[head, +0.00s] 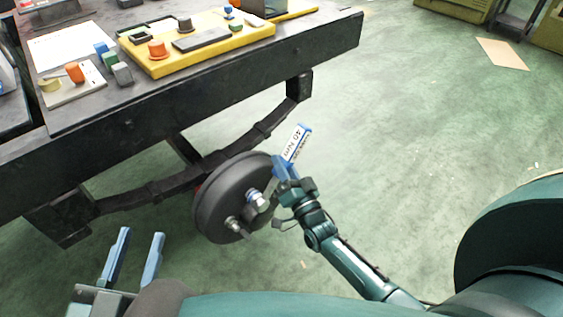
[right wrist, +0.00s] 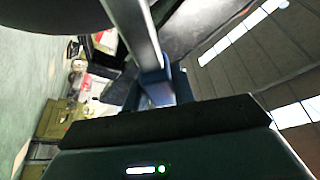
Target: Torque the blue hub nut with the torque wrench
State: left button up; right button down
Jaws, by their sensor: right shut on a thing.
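The torque wrench (head: 297,143), blue with a white label reading 40 Nm, is tilted beside the right edge of the dark round hub drum (head: 216,212). My right gripper (head: 284,176) is shut on the wrench below the label. In the right wrist view, a grey bar (right wrist: 135,30) runs from the top edge down to the gripper. A blue-and-silver fitting, apparently the blue hub nut (head: 252,194), shows on the drum face. I cannot tell whether the wrench touches it. My left gripper (head: 142,233) is open and empty at the lower left, apart from the drum.
A dark chassis beam (head: 200,85) with a leaf spring (head: 160,190) runs behind the drum. The green floor to the right is mostly clear.

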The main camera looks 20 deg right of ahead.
jog(key=shift+s+d+r+p, duration=0.1)
jog(key=shift+s+d+p, duration=0.1)
jog(key=shift+s, duration=0.3)
jog(key=shift+s+d+p, duration=0.15)
jog(key=shift+s+p, duration=0.05)
jog(key=shift+s, duration=0.25)
jog(key=shift+s+d+r+p, duration=0.15)
jog(key=shift+s+p, duration=0.1)
jog(key=shift+s, duration=0.2)
jog(key=shift+s+d+f+p, duration=0.15)
jog(key=shift+s+p, duration=0.1)
jog(key=shift+s, duration=0.15)
jog(key=shift+s+d+p, duration=0.3)
jog(key=shift+s, duration=0.5)
jog(key=shift+s+d+p, duration=0.25)
jog(key=shift+s, duration=0.5)
